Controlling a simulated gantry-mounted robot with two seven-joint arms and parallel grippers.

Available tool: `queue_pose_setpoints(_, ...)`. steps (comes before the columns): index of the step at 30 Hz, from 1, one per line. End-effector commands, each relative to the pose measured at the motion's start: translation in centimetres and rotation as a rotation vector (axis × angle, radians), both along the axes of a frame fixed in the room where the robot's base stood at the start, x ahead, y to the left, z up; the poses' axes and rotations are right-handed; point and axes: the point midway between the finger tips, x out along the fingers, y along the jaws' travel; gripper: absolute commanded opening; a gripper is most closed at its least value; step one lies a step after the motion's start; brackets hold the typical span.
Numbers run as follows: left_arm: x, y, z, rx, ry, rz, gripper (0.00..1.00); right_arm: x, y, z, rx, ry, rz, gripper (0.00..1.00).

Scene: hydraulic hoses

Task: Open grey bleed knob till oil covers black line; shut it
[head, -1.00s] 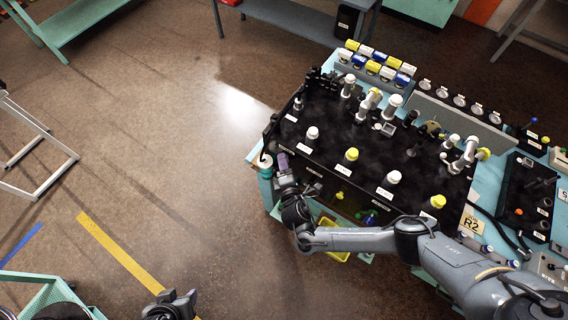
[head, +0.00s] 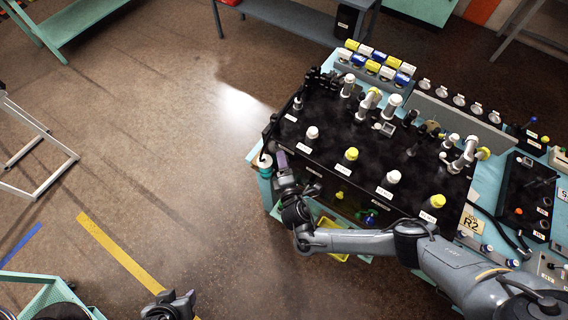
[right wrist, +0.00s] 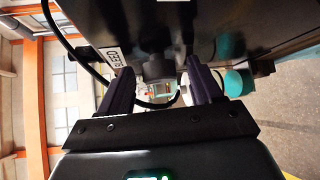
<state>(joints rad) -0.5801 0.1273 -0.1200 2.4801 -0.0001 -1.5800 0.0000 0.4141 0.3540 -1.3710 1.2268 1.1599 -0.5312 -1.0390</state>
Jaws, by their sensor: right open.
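A grey bleed knob (right wrist: 158,68) shows in the right wrist view between the two purple-tipped fingers of my right gripper (right wrist: 160,85), beside a label reading BLEED (right wrist: 114,57). My right gripper is open around the knob's sides, with gaps visible. In the head view my right gripper (head: 282,160) is at the front left corner of the black panel (head: 325,160), and the knob is hidden there. My left gripper (head: 172,304) is at the bottom edge, away from the bench; its jaws are unclear. I cannot make out the black line or the oil level.
A teal container (head: 263,162) stands at the bench corner, close beside my right gripper; teal also shows in the right wrist view (right wrist: 238,82). A black hose (right wrist: 75,50) curves past the label. White and yellow caps (head: 351,154) stand on the panel.

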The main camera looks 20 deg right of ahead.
Motion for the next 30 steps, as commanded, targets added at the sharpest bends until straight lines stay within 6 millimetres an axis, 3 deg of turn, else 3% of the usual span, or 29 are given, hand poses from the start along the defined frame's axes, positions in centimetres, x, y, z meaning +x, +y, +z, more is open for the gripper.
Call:
queue_pose_setpoints(8, 0.0, -0.2, -0.1, -0.009, 0.000, 0.006, 0.46, -2.0, 0.5, 0.2, 0.004, 0.001, 0.002, 0.65)
queue_pose_setpoints(21, 0.0, -0.3, -0.7, -0.012, 0.000, 0.008, 0.46, -8.8, 2.0, 1.5, 0.003, 0.002, 0.001, 0.65)
queue_pose_setpoints(30, 0.0, -0.1, -0.8, -0.003, -0.001, 0.001, 0.46, -10.4, 2.2, 2.0, 0.001, -0.001, -0.001, 0.65)
